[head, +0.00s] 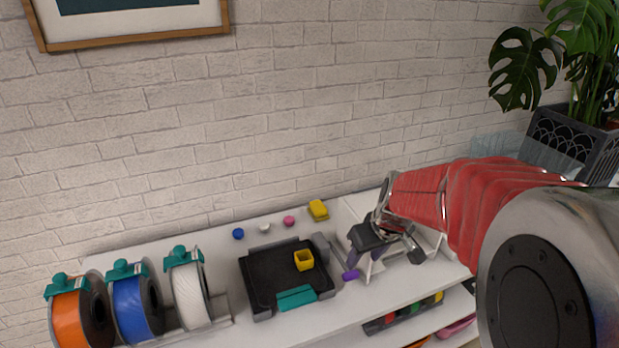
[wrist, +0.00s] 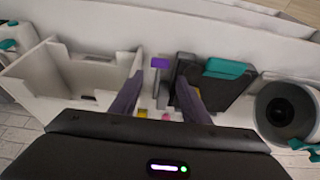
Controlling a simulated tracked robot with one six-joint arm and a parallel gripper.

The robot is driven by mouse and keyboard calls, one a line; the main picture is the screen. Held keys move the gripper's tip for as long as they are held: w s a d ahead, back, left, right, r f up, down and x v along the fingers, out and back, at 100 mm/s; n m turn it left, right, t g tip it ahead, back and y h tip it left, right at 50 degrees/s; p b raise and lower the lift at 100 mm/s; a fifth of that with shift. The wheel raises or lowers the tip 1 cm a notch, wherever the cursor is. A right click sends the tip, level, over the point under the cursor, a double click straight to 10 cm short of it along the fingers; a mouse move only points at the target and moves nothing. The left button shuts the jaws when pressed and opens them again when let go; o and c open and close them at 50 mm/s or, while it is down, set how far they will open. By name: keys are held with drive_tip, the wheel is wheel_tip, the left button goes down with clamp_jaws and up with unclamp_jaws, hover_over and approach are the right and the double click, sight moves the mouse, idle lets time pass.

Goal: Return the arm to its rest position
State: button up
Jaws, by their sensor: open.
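My gripper (head: 364,262) hangs over the white shelf top, right of the black print bed, at the end of my red-sleeved arm, which reaches in from the right. Its two purple fingers are apart with nothing held between them; they also show in the wrist view (wrist: 160,82). A scraper-like tool with a purple end (head: 350,275) lies below the fingers, beside the bed. In the wrist view its purple end (wrist: 160,62) appears between the fingertips, beyond them. The arm's rest position is not marked in either view.
The black print bed (head: 262,283) holds a yellow open cube (head: 304,260). Orange (head: 70,318), blue (head: 133,312) and white (head: 187,295) spools stand left. A white open bin (wrist: 75,75) is beside my gripper. A plant (head: 585,60) stands right; a brick wall runs behind.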

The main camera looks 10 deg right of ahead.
drive_tip(key=s+a+r+m, duration=0.1)
drive_tip(key=s+a+r, duration=0.4)
drive_tip(key=s, duration=0.4)
drive_tip(key=s+a+r+t, duration=0.1)
drive_tip(key=s+a+r, duration=0.3)
drive_tip(key=s, duration=0.5)
drive_tip(key=shift+a+r+m+t+h, duration=0.3)
drive_tip(key=shift+a+r+m, duration=0.1)
drive_tip(key=shift+r, duration=0.1)
drive_tip(key=shift+c, duration=0.5)
idle(0.5)
